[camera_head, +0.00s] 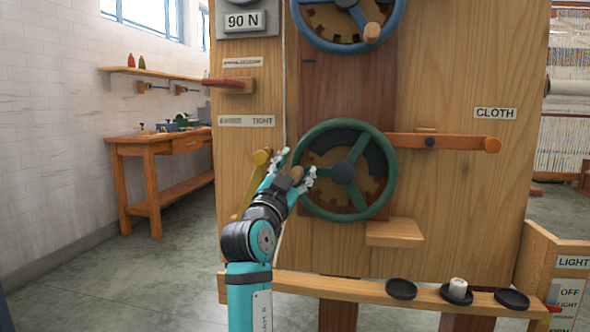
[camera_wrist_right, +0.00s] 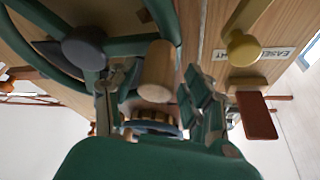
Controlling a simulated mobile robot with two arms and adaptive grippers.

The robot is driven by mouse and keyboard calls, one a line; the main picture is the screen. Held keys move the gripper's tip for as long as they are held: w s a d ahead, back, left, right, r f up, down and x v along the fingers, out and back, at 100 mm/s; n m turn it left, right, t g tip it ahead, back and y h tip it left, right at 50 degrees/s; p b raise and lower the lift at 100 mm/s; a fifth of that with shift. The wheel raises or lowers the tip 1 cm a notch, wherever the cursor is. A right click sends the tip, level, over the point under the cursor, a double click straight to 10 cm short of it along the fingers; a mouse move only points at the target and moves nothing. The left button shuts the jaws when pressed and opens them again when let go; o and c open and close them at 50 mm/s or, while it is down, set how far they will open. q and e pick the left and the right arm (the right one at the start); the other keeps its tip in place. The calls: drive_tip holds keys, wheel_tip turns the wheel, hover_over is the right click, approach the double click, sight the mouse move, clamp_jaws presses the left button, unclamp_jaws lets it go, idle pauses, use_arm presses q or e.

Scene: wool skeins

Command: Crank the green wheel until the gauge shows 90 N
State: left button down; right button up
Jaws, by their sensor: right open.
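The green wheel (camera_head: 389,172) is mounted upright on the wooden panel, with a grey hub (camera_head: 343,172). It also shows in the right wrist view (camera_wrist_right: 125,46). Its wooden crank knob (camera_wrist_right: 157,70) stands out at the wheel's left side. My right gripper (camera_head: 296,168) is open, its fingers on either side of the knob; the right wrist view shows gaps at both fingers. A grey gauge panel (camera_head: 265,22) at the top left bears a plate (camera_head: 243,21) reading 90 N. The dial is cut off, so its reading is hidden. My left gripper is out of view.
A blue wheel (camera_head: 399,22) hangs above. A yellow lever (camera_head: 262,157) is just left of my gripper, below a label ending in TIGHT. An orange lever (camera_head: 450,142) juts right. A red lever (camera_head: 233,83) is upper left. A ledge (camera_head: 330,284) with black discs runs below.

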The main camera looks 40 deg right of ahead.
drive_tip(key=v, duration=0.7)
drive_tip(key=shift+s+a+f, duration=0.1)
drive_tip(key=shift+a, duration=0.15)
